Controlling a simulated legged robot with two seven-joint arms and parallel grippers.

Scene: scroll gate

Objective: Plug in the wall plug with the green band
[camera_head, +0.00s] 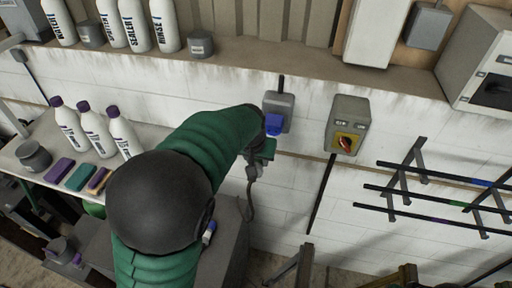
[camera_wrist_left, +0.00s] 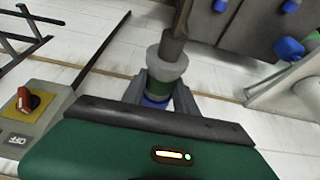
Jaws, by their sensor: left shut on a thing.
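The plug with the green band (camera_wrist_left: 155,82) is a grey cylinder with a dark cable, held between the two fingers of my left gripper (camera_wrist_left: 158,98) in the left wrist view. My left gripper (camera_head: 262,152) also shows in the head view, close to the wall just below the grey socket box with the blue cover (camera_head: 274,124). The plug's cable (camera_head: 250,200) hangs down below it. Blue shows behind the plug between the fingers. My arm hides part of the plug, and I cannot tell whether it touches the socket. My right gripper is not in view.
A grey switch box with a red rotary knob (camera_head: 345,141) is right of the socket, with a black rack (camera_head: 430,187) farther right. Several white bottles (camera_head: 90,130) and sponges stand on the bench at left. A shelf (camera_head: 235,60) runs above the socket.

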